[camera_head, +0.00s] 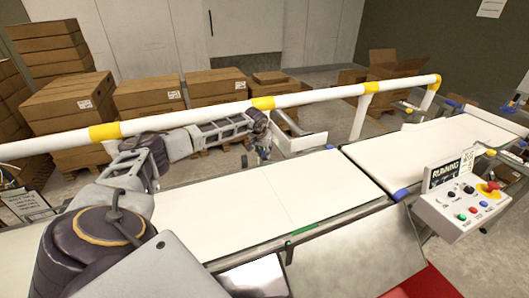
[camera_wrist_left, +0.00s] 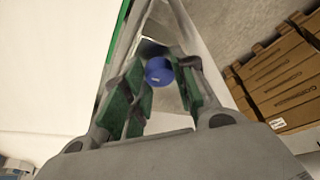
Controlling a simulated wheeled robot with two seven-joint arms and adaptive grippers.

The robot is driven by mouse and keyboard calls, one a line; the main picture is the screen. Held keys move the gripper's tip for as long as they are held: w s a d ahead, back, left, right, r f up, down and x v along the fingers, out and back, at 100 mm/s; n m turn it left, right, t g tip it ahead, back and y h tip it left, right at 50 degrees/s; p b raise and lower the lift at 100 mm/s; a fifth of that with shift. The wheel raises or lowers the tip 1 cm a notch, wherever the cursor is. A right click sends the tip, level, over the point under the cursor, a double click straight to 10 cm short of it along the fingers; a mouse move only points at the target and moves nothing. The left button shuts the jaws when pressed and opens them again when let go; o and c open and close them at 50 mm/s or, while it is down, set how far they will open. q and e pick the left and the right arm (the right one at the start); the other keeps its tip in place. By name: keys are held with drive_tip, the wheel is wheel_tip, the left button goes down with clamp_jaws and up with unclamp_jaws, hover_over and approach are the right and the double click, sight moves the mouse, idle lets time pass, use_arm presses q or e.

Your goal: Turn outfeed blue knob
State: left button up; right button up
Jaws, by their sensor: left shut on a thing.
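The blue knob (camera_wrist_left: 158,71) shows in the left wrist view as a round blue cap with a small pale mark, between the green-padded fingers. My left gripper (camera_head: 263,151) reaches over the conveyor to the far edge of the white belt. Its fingers also show in the left wrist view (camera_wrist_left: 160,85), closed around the knob. My right gripper is not in view.
A white and yellow guard rail (camera_head: 210,115) runs along the far side of the white belt (camera_head: 270,195). A control box (camera_head: 462,207) with buttons and a RUNNING display (camera_head: 446,174) stands at right. Cardboard boxes (camera_head: 150,95) are stacked behind the rail.

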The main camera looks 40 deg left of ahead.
use_arm(q)
drive_tip(key=o, duration=0.9)
drive_tip(key=shift+o, duration=0.6)
drive_tip(key=shift+r, duration=0.15)
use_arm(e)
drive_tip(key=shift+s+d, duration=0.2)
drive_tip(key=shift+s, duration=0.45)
use_arm(q)
drive_tip(key=shift+v, duration=0.85)
drive_tip(key=v, duration=1)
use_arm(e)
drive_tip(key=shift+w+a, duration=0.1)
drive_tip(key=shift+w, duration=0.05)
